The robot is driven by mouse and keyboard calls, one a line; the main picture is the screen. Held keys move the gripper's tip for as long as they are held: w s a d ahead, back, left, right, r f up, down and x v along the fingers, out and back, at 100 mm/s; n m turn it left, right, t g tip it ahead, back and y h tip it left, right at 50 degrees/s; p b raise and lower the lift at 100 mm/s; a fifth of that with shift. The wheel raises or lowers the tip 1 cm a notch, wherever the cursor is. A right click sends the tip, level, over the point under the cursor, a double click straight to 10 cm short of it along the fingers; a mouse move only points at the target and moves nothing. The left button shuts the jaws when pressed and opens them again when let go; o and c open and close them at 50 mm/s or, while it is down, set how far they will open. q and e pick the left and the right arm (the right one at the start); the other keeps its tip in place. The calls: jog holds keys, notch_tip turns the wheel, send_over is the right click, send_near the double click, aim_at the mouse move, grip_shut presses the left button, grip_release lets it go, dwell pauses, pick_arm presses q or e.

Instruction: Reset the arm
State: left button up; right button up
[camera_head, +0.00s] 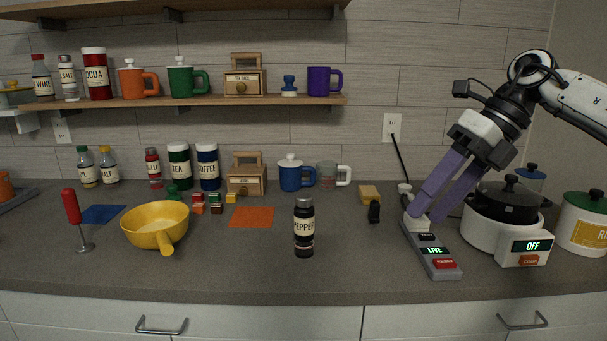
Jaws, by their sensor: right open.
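My right arm comes in from the right edge. My right gripper (428,216) has two purple fingers, open, pointing down and left at the far end of a grey power strip (431,251). The fingertips are beside a white plug (415,223) on the strip; I cannot tell whether they touch it. The strip shows a green "LIVE" label and a red switch at its near end. My left gripper is not in view.
A white cooker (484,236) reading "OFF" stands right of the strip, close to my right gripper. A pepper bottle (304,230) and a yellow pan (155,224) stand left. Shelves (215,101) hold mugs and jars.

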jog(key=s+a+f+m+t+y, duration=0.2)
jog(key=a+f+m+t+y, duration=0.3)
jog(key=a+f+m+y, duration=0.95)
jog(key=s+d+f+m+t+h, duration=0.3)
jog(key=d+f+m+h, duration=0.15)
jog(key=f, duration=0.35)
jog(key=s+d+f+m+t+h, duration=0.25)
jog(key=f+m+h, duration=0.2)
jog(key=f, duration=0.45)
jog(key=s+d+f+m+t+h, duration=0.25)
jog(key=d+f+m+h, duration=0.2)
jog(key=f, duration=0.35)
jog(key=s+d+f+m+g+h, duration=0.35)
jog(key=s+d+f, duration=0.2)
jog(key=s, duration=0.45)
jog(key=s+d+f+m+g+h, duration=0.2)
jog(key=s+d+f+m, duration=0.25)
jog(key=s+f, duration=0.4)
jog(key=a+r+m, duration=0.1)
jog(key=a+m, duration=0.3)
jog(key=a, duration=0.7)
jog(key=shift+s+r+t+y, duration=0.35)
jog(key=shift+s+t, duration=0.05)
jog(key=shift+t, duration=0.05)
